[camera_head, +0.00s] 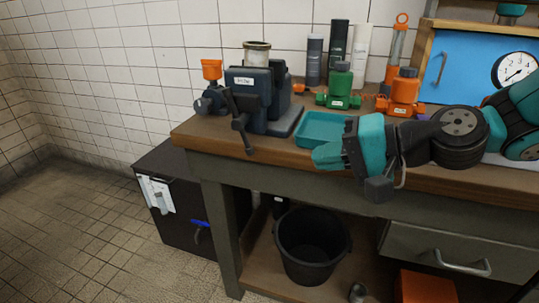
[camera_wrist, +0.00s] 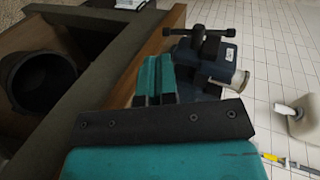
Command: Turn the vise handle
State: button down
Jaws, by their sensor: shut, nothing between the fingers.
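The dark blue vise (camera_head: 262,98) stands on the left end of the workbench. Its black handle bar (camera_head: 239,120) hangs near upright, slightly tilted, on the vise's front left side, past the bench's front edge. In the wrist view the handle (camera_wrist: 198,44) shows as a black bar with knobbed ends, above the vise body (camera_wrist: 218,66). My gripper (camera_head: 325,156) is over the bench's front edge, to the right of the vise and apart from the handle. Its teal fingers (camera_wrist: 155,80) are together and hold nothing.
A teal tray (camera_head: 322,128) lies between the vise and my arm. Green (camera_head: 339,90) and orange (camera_head: 402,92) fittings stand behind it. A black bucket (camera_head: 312,246) sits below on the shelf. The floor (camera_head: 90,235) left of the bench is mostly clear, apart from a dark cabinet (camera_head: 190,215).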

aim_at(252, 148)
jog(key=w+a+f+m, duration=0.1)
jog(key=w+a, duration=0.2)
jog(key=w+a+f+t, duration=0.1)
jog(key=w+a, duration=0.2)
jog(key=a, duration=0.1)
jog(key=w+a+f+m, duration=0.1)
jog(key=w+a+f, duration=0.1)
jog(key=w+a, duration=0.1)
jog(key=shift+w+a+m+t+y, duration=0.2)
jog(key=shift+w+m+t+y, duration=0.1)
jog(key=shift+w+t, duration=0.1)
